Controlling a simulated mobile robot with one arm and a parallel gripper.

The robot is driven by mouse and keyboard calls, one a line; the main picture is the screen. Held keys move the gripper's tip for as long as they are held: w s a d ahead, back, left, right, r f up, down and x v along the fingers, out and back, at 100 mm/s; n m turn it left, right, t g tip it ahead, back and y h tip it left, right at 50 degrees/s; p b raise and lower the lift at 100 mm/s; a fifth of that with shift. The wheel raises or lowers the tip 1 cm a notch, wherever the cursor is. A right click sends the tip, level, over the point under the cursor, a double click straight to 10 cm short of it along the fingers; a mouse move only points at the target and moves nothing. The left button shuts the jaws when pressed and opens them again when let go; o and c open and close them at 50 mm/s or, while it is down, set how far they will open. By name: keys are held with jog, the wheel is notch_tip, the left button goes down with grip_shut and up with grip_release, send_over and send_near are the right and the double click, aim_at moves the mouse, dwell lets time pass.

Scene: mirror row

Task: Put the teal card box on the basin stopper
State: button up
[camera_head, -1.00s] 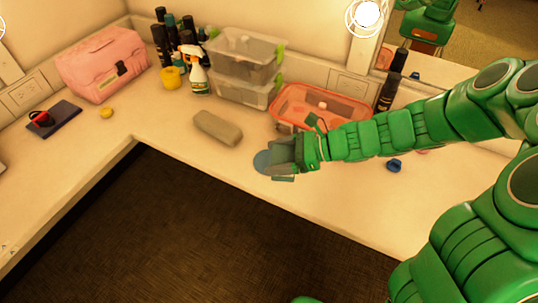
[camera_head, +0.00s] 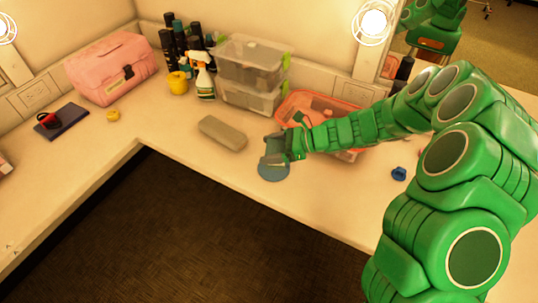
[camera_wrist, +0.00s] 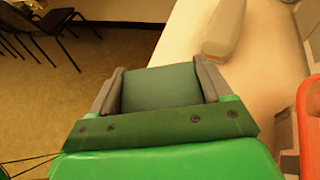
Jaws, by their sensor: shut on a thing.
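The basin stopper is a flat blue disc (camera_head: 273,173) lying on the counter near its front edge in the head view. My gripper (camera_head: 275,158) is at the disc's upper side and hides part of it. In the wrist view, my gripper (camera_wrist: 160,90) is shut on the teal card box (camera_wrist: 160,88), with one grey finger on each side of it. The head view does not clearly show whether the box touches the disc or is above it.
A grey-beige rounded block (camera_head: 222,133) lies left of my gripper. An orange-rimmed clear tub (camera_head: 290,103) stands behind my arm, with stacked clear boxes (camera_head: 252,75) further back. A small blue item (camera_head: 399,174) lies to the right. The counter edge is close in front.

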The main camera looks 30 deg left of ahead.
jog(key=shift+w+a+f, duration=0.45)
jog(key=shift+w+f, duration=0.05)
jog(key=shift+f, duration=0.3)
jog(key=shift+w+a+f, duration=0.4)
jog(key=shift+w+f, duration=0.1)
jog(key=shift+f, duration=1.9)
jog(key=o, duration=1)
jog(key=shift+f, duration=0.1)
jog(key=shift+o, duration=0.2)
jog(key=shift+w+d+r, duration=0.15)
jog(key=shift+r, duration=0.1)
jog(key=v, duration=1.1)
jog(key=shift+d+r, duration=0.2)
jog(key=shift+d, duration=0.05)
